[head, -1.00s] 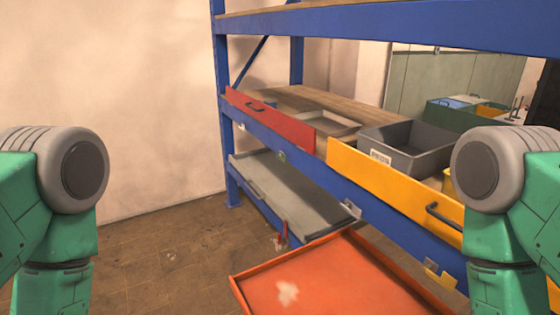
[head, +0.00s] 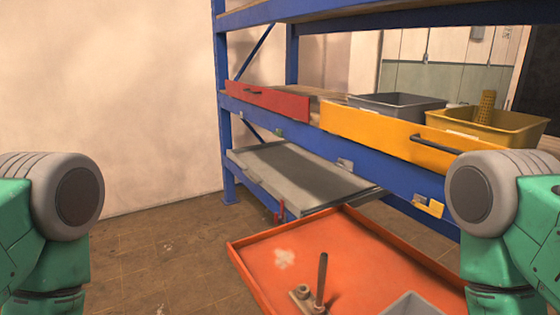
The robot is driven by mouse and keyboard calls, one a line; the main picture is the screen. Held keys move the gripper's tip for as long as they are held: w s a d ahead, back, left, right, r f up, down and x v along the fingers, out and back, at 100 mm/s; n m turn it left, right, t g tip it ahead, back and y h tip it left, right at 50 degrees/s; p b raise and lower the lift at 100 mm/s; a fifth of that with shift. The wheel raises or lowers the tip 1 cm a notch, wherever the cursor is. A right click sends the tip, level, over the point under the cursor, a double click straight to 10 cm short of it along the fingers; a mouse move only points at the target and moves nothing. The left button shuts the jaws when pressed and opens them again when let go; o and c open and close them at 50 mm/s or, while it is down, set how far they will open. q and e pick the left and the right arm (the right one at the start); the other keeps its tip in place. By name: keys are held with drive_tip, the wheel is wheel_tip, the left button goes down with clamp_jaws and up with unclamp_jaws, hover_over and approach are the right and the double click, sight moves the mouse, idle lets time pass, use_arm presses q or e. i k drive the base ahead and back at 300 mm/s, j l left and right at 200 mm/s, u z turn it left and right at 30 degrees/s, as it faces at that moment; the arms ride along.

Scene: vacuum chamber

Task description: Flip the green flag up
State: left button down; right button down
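I cannot make out a clearly green flag. Small tabs sit along the blue shelf's front beam: a tiny greenish one (head: 278,132) below the red drawer front, a grey one (head: 345,164) in the middle, and a yellow one (head: 428,206) at the right. The greenish one is too small to tell if it is a flag or how it is turned. A small red part (head: 280,211) is by the lower grey tray. Only my green arm links with grey joints show at the left and right edges. Both grippers are out of view.
The blue shelf (head: 228,150) bears a red drawer front (head: 268,101), a yellow one (head: 375,131), a grey bin (head: 395,102) and a yellow bin (head: 485,124). An orange tray (head: 330,240) with an upright rod (head: 321,275) stands in front. Floor at left is clear.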

sight(279, 134)
drive_tip(key=i+j, duration=0.4)
drive_tip(key=i+j+z, duration=0.1)
drive_tip(key=i+j, duration=0.6)
drive_tip(key=j, duration=0.2)
drive_tip(key=i+j+z, duration=0.1)
drive_tip(key=i+j, duration=0.6)
drive_tip(key=j, duration=0.25)
drive_tip(key=i+j+z, duration=0.1)
drive_tip(key=i+j, duration=0.25)
drive_tip(key=j, duration=0.15)
drive_tip(key=i+j, duration=0.35)
drive_tip(key=j, duration=0.15)
